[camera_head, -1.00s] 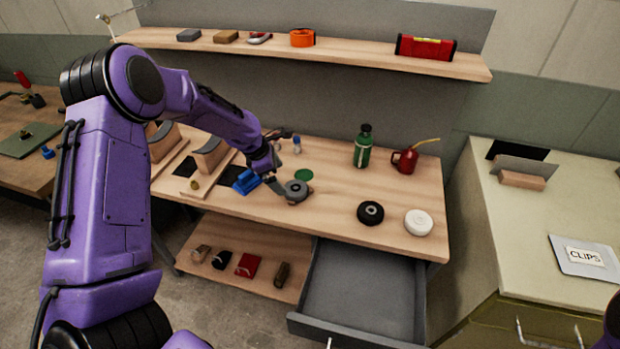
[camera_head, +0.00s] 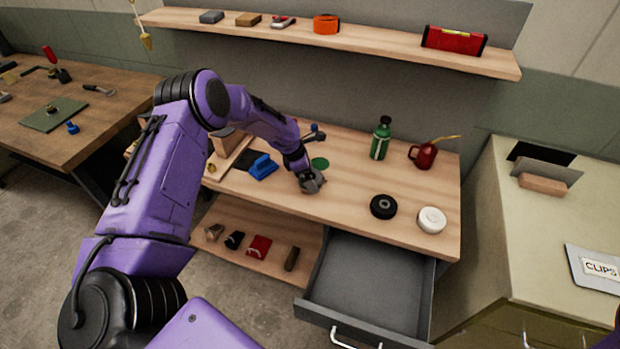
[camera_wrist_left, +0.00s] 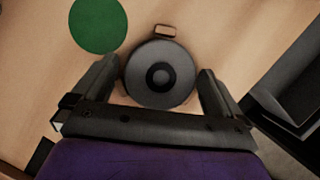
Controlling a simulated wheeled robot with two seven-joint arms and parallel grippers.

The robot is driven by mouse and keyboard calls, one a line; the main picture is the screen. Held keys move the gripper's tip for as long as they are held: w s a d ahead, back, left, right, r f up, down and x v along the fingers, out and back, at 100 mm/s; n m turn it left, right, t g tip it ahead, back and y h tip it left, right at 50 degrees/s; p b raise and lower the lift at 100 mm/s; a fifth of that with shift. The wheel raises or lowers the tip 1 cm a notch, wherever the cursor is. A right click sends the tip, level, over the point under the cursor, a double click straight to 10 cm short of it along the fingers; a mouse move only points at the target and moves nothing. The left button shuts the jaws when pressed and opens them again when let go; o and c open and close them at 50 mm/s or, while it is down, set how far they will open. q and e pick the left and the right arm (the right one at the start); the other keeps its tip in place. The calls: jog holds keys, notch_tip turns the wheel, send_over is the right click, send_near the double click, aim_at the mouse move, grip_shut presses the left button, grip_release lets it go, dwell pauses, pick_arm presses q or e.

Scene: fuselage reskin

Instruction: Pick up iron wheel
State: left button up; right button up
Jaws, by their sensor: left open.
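The iron wheel is a grey disc with a dark raised hub. In the left wrist view the iron wheel (camera_wrist_left: 161,74) lies on the wooden bench top between the two fingers of my left gripper (camera_wrist_left: 160,90). The jaws are open, with a finger on either side of the disc. In the head view my left gripper (camera_head: 312,182) is low over the bench, and it hides much of the grey wheel. My right gripper does not show; only a bit of purple shows at the lower right corner.
A green disc (camera_head: 320,163) lies just behind the gripper, and a blue tool (camera_head: 263,167) to its left. A black wheel (camera_head: 383,206) and white wheel (camera_head: 431,220) sit to the right. A green bottle (camera_head: 381,138) and red oil can (camera_head: 424,155) stand behind. The drawer (camera_head: 365,285) is open below.

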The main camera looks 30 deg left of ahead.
pick_arm(q)
jog(key=c, duration=1.2)
jog(key=shift+c, duration=1)
jog(key=shift+r, duration=0.15)
